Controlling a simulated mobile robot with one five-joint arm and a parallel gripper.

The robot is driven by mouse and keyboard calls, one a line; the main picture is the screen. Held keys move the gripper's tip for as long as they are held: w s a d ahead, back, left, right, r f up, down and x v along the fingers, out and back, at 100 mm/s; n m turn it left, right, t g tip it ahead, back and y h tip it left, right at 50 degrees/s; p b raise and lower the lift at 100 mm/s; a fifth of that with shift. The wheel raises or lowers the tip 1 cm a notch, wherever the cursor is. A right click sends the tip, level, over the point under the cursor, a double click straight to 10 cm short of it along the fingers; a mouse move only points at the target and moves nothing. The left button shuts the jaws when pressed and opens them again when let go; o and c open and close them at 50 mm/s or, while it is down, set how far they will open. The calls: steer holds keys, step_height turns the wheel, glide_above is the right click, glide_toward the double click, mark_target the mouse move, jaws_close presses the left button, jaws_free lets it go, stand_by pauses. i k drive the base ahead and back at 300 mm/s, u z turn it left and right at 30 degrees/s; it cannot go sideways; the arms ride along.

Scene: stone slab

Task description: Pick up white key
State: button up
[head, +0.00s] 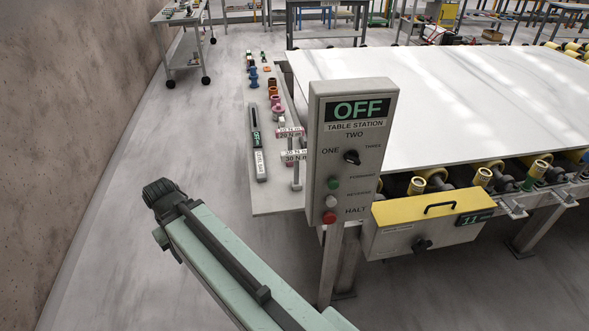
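I cannot make out a white key in the head view; if it is here, it is too small or hidden. A stone slab (450,85) lies flat on the roller table at the right. My green arm crosses the lower left, ending in a dark ribbed joint above the floor. No gripper fingers show, so I cannot see whether the gripper is open or shut.
A grey control box (350,160) reading OFF stands in front of the slab. A narrow side shelf (268,205) holds tools and coloured parts. A yellow-topped drawer (432,212) is at the right. A concrete wall (60,130) bounds the left; the floor between is clear.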

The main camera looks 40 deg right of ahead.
mark_target(296, 156)
steer(key=z, duration=0.05)
steer(key=i, duration=0.9)
steer(key=u, duration=0.1)
